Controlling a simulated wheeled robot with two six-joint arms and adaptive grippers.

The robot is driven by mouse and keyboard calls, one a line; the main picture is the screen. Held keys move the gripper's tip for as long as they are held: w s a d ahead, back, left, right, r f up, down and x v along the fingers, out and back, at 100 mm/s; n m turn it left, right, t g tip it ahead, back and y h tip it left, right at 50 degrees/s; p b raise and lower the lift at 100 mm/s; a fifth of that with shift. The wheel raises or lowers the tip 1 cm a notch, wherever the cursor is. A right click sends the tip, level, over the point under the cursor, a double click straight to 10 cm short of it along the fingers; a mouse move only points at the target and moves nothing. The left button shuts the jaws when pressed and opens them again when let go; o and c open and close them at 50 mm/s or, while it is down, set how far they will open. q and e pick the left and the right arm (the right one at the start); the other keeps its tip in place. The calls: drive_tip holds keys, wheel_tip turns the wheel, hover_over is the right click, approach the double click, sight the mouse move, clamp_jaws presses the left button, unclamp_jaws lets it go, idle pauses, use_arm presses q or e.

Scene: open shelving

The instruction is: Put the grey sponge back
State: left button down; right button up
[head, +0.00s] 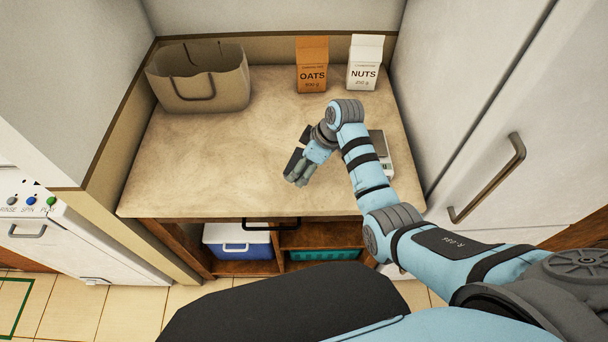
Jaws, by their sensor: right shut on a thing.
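My right gripper (298,174) reaches in from the right and hangs over the middle of the beige countertop (215,165), near its front edge. Its fingers are shut on a small grey thing, most likely the grey sponge. The fingers and wrist hide most of it, and its outline is hard to tell from the grey fingers. No other grey sponge shows on the counter. My left gripper is not in view.
A beige bag (225,92) stands at the back left. An oats carton (312,66) and a nuts carton (364,64) stand at the back. A pale scale-like device (383,150) sits behind my arm. Below are a blue cooler (237,241) and a teal crate (325,256). The counter's left middle is clear.

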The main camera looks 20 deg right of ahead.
drive_tip(key=f, duration=0.3)
drive_tip(key=w+f+b, duration=0.1)
drive_tip(key=f, duration=0.1)
drive_tip(key=shift+f, duration=0.15)
drive_tip(key=shift+s+f, duration=0.2)
drive_tip(key=shift+s, duration=0.05)
drive_tip(key=shift+s+r, duration=0.25)
drive_tip(key=shift+f, duration=0.1)
drive_tip(key=shift+w+f, duration=0.15)
drive_tip(key=shift+f, duration=0.05)
drive_tip(key=o, duration=1.2)
drive_tip(key=shift+w, duration=0.1)
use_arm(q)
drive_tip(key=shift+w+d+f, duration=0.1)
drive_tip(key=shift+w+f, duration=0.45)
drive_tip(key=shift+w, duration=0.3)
use_arm(e)
drive_tip(key=shift+r, duration=0.15)
